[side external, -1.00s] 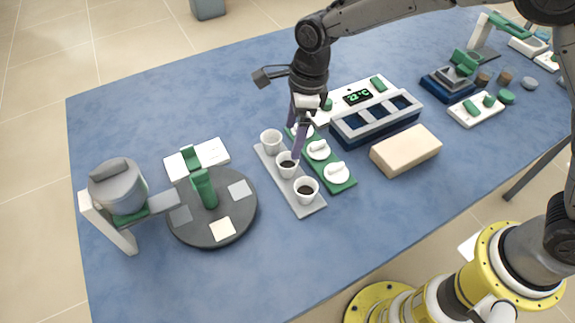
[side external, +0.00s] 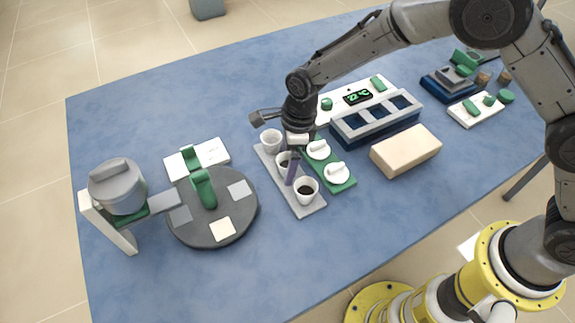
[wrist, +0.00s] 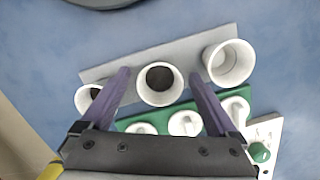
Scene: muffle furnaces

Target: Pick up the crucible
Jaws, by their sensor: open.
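Three white crucibles stand upright in a row on a grey tray (side external: 315,208): a far one (side external: 271,141), a middle one (side external: 283,160) and a near one (side external: 306,191). The middle and near ones hold dark material; the far one looks empty. My gripper (side external: 289,172) is over the middle crucible, open and pointing down. In the wrist view my gripper (wrist: 160,76) has one finger either side of the middle crucible (wrist: 160,85), with nothing held. Gaps show beside it. My left finger partly covers the near crucible (wrist: 84,98). Finger height is hard to tell.
A green tray (side external: 345,186) with white knobbed lids lies right beside the crucibles. Right of it are a slotted dark blue block (side external: 377,124) and a tan block (side external: 406,150). A dark round turntable (side external: 212,233) stands left. The front tabletop is clear.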

